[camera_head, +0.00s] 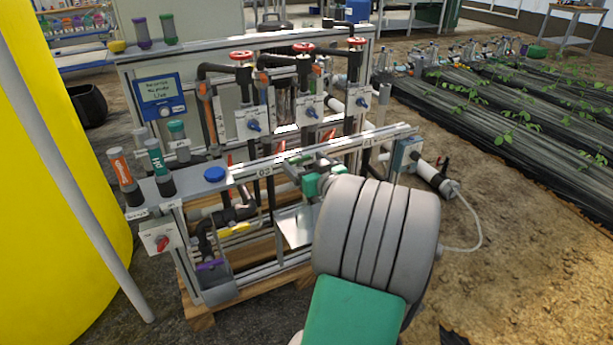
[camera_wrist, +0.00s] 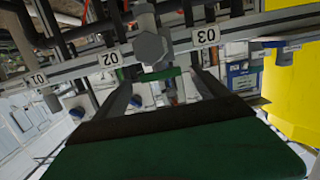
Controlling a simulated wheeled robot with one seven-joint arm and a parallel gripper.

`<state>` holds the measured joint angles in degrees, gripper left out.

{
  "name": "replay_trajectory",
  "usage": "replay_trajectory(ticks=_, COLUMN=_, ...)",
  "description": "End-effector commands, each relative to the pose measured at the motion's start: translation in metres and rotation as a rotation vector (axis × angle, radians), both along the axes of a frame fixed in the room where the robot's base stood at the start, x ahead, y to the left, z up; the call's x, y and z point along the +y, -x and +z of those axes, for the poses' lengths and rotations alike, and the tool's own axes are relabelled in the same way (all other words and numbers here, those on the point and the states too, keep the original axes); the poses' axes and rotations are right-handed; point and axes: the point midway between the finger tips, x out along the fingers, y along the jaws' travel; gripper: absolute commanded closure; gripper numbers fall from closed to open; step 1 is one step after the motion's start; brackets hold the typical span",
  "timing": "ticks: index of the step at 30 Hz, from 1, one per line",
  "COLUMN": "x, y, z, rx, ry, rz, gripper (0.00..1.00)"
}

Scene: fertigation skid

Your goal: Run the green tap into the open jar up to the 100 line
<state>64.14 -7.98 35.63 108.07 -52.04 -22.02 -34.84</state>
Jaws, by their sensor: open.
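My gripper (camera_head: 300,168) is at the front rail of the skid, between the labels 03 and 01. In the wrist view my gripper (camera_wrist: 165,82) has its two dark fingers apart. A narrow green bar (camera_wrist: 160,73), which looks like the green tap's handle, shows between them, below a grey round knob (camera_wrist: 150,47). I cannot tell whether the fingers touch it. My arm hides that part of the skid in the head view. I cannot make out an open jar or its 100 line in either view.
A purple-handled tap (camera_head: 210,265) and a yellow-handled tap (camera_head: 240,228) are low on the left. A blue-topped round item (camera_head: 214,174) and capped bottles (camera_head: 155,160) stand left along the rail. A yellow tank (camera_head: 60,200) borders the left side.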

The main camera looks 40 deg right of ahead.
Motion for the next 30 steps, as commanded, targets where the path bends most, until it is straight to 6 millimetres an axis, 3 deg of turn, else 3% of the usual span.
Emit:
replay_trajectory(ticks=9, x=-0.013, y=-0.052, z=-0.01, rx=0.002, ry=-0.001, rz=0.004, gripper=0.16)
replay_trajectory(ticks=19, x=-0.016, y=-0.059, z=-0.009, rx=0.003, ry=-0.002, rz=0.001, gripper=0.16)
replay_trajectory(ticks=30, x=-0.016, y=-0.058, z=-0.009, rx=0.003, ry=-0.002, rz=0.001, gripper=0.47)
